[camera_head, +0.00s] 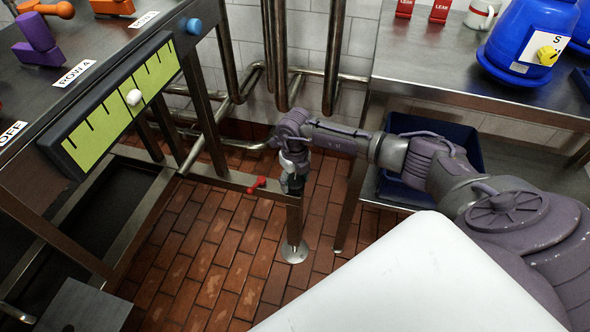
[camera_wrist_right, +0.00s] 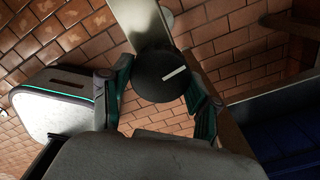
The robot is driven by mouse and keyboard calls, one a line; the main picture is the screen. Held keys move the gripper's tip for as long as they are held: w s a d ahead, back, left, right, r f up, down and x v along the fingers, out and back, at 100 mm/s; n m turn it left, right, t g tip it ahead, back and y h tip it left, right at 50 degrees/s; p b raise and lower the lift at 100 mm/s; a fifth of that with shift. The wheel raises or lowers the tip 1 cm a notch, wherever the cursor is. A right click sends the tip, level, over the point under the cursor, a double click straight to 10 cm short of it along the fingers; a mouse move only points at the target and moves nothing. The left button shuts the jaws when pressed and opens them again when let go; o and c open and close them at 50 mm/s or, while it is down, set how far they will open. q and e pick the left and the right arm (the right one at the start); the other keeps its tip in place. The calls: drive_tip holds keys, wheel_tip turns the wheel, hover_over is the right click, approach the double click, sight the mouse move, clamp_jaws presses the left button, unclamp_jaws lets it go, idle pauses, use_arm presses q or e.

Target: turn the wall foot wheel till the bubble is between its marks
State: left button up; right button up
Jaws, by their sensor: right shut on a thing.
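The level gauge (camera_head: 90,118) is a long green strip with black tick marks in a dark frame on the left table's edge. Its white bubble (camera_head: 133,97) sits near the middle of the strip, close to a black line; which ticks are the target marks I cannot tell. The foot wheel, a black round knob with a white line (camera_wrist_right: 160,75), sits on a steel leg. My right gripper (camera_head: 291,172) reaches down to it and hides most of it in the head view. In the wrist view its green-padded fingers (camera_wrist_right: 161,88) are shut on the wheel's two sides. My left gripper is out of view.
A red handle (camera_head: 257,184) sticks out just left of the wheel. The leg stands on a round floor plate (camera_head: 294,252). Steel pipes (camera_head: 333,55) rise behind my gripper. A blue bin (camera_head: 455,140) sits on the right bench's lower shelf. The tiled floor (camera_head: 215,265) in front is clear.

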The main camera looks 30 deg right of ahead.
sight(294, 181)
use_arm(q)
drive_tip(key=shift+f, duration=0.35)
use_arm(e)
drive_tip(key=o, duration=1.2)
drive_tip(key=shift+c, duration=0.2)
wheel_tip(294, 181, up, 12)
drive_tip(key=shift+a, duration=0.1)
